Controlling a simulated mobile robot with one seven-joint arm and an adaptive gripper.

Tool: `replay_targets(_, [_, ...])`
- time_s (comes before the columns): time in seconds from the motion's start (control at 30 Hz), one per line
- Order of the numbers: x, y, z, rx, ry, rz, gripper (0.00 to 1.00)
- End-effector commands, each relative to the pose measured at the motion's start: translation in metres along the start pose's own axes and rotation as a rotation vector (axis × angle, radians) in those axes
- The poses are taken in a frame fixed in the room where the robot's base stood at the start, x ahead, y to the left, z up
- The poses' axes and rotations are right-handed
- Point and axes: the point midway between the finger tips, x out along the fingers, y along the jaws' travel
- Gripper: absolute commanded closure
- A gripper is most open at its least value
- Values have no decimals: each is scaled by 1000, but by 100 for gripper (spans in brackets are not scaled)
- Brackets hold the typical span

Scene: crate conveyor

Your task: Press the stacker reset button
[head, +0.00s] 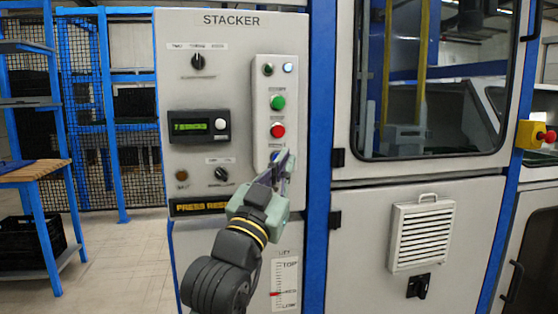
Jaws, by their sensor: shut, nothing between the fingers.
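The grey STACKER panel (233,50) stands upright in front of me. On its right side a raised button plate (262,98) holds a green button (278,103), a red button (278,131) and, below them, a blue button (275,156). The blue button is partly hidden by my fingers, and its label is too small to read. My gripper (285,157) is shut and empty, its fingertips pointing up at the blue button. I cannot tell whether they touch it. A yellow-lettered display (199,207) at the panel's lower left reads "PRESS RES", the remainder hidden behind my gripper.
A rotary switch (198,62), a green-lit display (190,127) and another knob (221,174) sit left of the button plate. A windowed machine door (438,165) is at the right, with a red emergency button (546,136) beyond. A wooden-topped table (38,172) stands at the left; floor beside it is clear.

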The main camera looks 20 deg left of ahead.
Motion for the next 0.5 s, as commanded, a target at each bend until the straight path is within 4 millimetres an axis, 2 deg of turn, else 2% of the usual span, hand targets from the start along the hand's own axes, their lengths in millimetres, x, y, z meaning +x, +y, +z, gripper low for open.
replay_targets(0.2, [17,-12,13,0,-1,1,100])
replay_targets(0.5, [24,-17,18,0,1,0,100])
